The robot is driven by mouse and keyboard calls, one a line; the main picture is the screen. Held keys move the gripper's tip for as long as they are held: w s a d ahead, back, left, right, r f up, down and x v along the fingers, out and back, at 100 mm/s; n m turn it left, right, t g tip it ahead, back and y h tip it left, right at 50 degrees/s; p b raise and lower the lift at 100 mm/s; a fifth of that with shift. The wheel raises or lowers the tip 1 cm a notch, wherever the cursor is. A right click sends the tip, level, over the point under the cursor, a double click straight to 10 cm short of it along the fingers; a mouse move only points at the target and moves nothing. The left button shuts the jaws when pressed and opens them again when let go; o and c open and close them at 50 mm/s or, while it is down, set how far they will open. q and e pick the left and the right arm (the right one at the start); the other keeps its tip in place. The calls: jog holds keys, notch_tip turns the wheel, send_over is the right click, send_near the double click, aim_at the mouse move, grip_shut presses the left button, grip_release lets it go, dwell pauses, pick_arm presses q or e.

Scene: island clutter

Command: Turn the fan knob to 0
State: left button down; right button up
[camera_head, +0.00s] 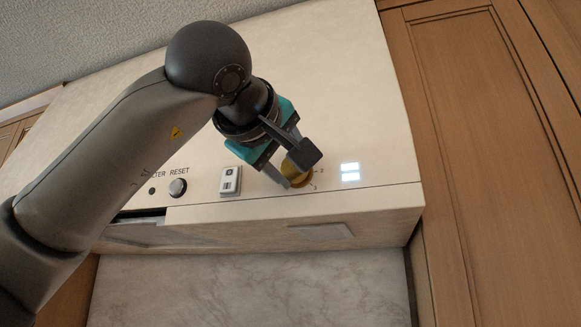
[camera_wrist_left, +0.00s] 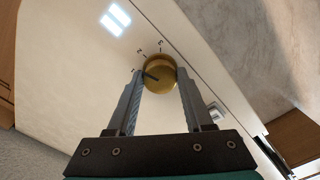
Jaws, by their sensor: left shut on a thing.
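The fan knob (camera_head: 300,180) is a round gold knob low on the front of the cream range hood. Small numbers 2 and 3 show beside it in the head view. My left gripper (camera_head: 292,167) is shut on the knob, with one finger on each side, and hides part of it. In the left wrist view the knob (camera_wrist_left: 159,73) sits between the fingertips of the left gripper (camera_wrist_left: 158,77). A dark pointer line on its face points left, toward a small mark too small to read. The 0 mark cannot be made out. My right gripper is not in view.
On the hood front (camera_head: 330,90), a white switch (camera_head: 230,181) and a round RESET button (camera_head: 178,187) lie left of the knob. A lit two-part panel (camera_head: 350,172) lies right of it. Wooden cabinets (camera_head: 480,120) stand at the right. The hood face above is clear.

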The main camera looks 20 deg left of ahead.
pick_arm(q)
jog(key=n+b, duration=0.1)
jog(key=n, duration=0.2)
jog(key=shift+n, duration=0.4)
jog(key=n, duration=0.3)
jog(key=shift+n+b, duration=0.3)
jog(key=shift+b, duration=0.1)
jog(key=n+b, duration=0.1)
jog(key=n, duration=0.2)
jog(key=shift+n, duration=0.3)
jog(key=shift+n+b, duration=0.35)
jog(key=shift+n, duration=1.55)
jog(key=shift+c, duration=1.4)
grip_release()
jog(key=shift+s, duration=0.1)
